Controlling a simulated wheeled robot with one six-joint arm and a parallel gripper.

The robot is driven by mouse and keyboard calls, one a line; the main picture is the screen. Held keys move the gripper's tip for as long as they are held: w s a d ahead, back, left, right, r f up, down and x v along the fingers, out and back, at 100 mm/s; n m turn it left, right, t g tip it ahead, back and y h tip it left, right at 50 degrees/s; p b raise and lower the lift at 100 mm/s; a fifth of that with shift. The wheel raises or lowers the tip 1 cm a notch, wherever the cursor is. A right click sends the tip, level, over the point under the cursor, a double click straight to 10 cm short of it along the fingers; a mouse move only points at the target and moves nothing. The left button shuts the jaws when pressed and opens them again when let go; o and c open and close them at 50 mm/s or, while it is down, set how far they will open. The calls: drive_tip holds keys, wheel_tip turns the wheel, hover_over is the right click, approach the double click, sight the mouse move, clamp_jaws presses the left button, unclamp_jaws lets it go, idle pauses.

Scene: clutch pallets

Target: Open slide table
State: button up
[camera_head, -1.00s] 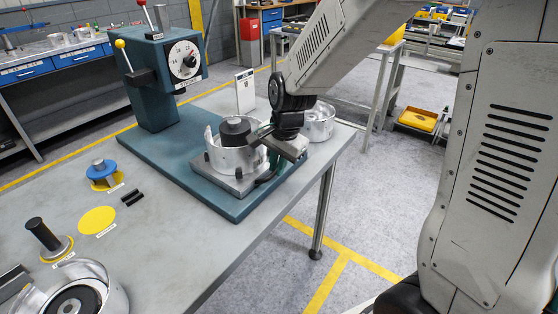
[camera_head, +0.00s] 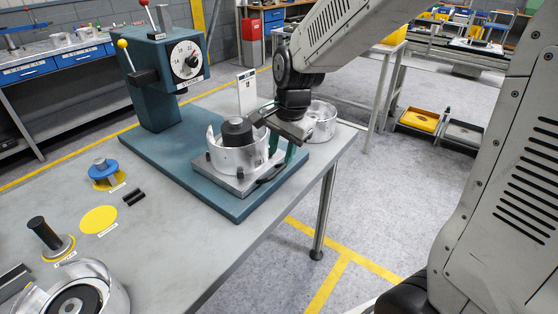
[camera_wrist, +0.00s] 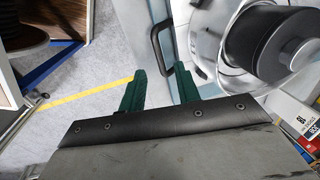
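The slide table is a grey plate (camera_head: 222,181) on the teal press base (camera_head: 150,150), with a silver clutch drum (camera_head: 232,158) and a dark cylinder (camera_head: 237,131) on it. A black bar handle (camera_head: 271,174) is on the plate's right side; it also shows in the wrist view (camera_wrist: 156,42). My gripper (camera_head: 290,156) is beside the drum, above the handle side. In the wrist view its green fingers (camera_wrist: 160,74) are apart, with nothing held between them. The handle's end appears close to the right finger; contact cannot be told.
A second silver drum (camera_head: 320,122) stands behind my gripper near the bench edge. A white sign (camera_head: 246,92) stands at the back. The press column (camera_head: 155,95) with its dial rises at the left.

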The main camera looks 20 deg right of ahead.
drive_tip(key=r, duration=0.2)
drive_tip(key=shift+s+d+r, duration=0.15)
drive_tip(key=shift+s+r, duration=0.05)
drive_tip(key=shift+r, duration=0.1)
drive_tip(key=s+d+r+n, duration=0.2)
drive_tip(key=s+n, duration=0.4)
drive_tip(key=s, duration=0.6)
drive_tip(key=s+d+r+n+h, duration=0.1)
drive_tip(key=s+r+n, duration=0.3)
drive_tip(key=s, duration=0.8)
drive_tip(key=shift+d+n, duration=0.75)
drive_tip(key=shift+n, duration=0.15)
